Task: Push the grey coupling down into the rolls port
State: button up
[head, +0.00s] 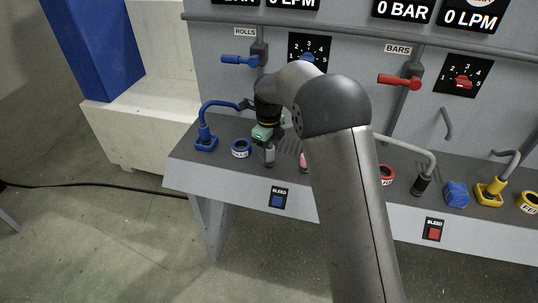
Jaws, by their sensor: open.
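A dark grey coupling (421,184) stands upright on the bench at the end of a light grey hose (420,152), right of my arm. A blue ring port (240,148) with a white label too small to read is set in the bench at left, below the ROLLS sign (244,32). My gripper (264,155) points down just right of this ring, open. A small grey upright piece shows beneath it; I cannot tell whether it is a finger or a separate part. My arm hides the bench middle.
A blue coupling on a blue hose (205,135) sits left of the ring. A blue lever (240,60) and red lever (399,80) are on the panel. A red ring (386,175), blue block (455,194) and yellow coupling (490,191) stand at right.

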jog(key=shift+f, duration=1.45)
jog(key=c, duration=1.2)
jog(key=shift+r, duration=0.2)
